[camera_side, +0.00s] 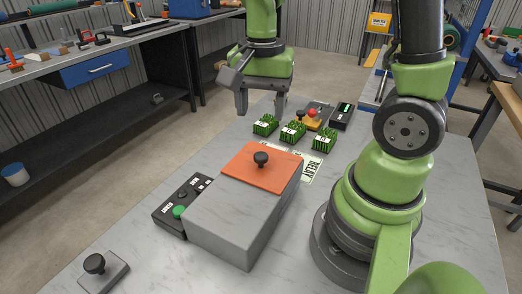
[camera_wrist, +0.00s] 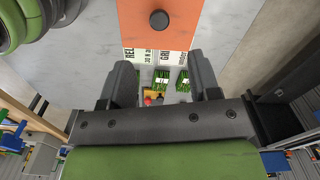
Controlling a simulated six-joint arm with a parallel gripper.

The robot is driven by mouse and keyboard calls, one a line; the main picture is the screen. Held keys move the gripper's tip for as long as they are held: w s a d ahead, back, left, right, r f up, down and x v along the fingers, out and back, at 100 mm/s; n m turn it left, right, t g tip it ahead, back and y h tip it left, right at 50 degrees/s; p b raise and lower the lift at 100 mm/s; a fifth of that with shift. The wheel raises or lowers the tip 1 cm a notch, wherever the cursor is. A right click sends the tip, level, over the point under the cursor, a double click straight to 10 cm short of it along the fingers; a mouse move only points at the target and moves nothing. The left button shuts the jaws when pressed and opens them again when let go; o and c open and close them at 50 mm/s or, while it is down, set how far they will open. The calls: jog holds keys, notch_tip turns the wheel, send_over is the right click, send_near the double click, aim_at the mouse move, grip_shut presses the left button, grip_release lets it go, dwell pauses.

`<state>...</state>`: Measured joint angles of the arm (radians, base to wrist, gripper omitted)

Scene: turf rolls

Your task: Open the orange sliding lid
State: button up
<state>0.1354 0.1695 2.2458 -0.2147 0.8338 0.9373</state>
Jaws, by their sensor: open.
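The orange sliding lid (camera_side: 261,167) lies flat on top of a grey box (camera_side: 236,218) on the table. A black round knob (camera_side: 261,159) stands up from the lid's middle. In the wrist view the lid (camera_wrist: 135,22) and its knob (camera_wrist: 158,19) show at the top of the picture, beyond the fingertips. My gripper (camera_side: 261,108) is open and empty. It hangs above the table behind the box, apart from the lid and knob. In the wrist view the two fingers (camera_wrist: 161,75) are spread wide with nothing between them.
Several green turf pieces (camera_side: 293,131) stand behind the box, by a printed label (camera_side: 312,168). A button panel (camera_side: 182,204) lies left of the box. A grey block with a black knob (camera_side: 102,270) is at the front left. A black device (camera_side: 341,116) sits behind.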

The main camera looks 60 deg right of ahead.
aim_at(261, 155)
notch_tip(261, 155, down, 10)
jog(key=shift+f, duration=0.1)
dwell(0.4)
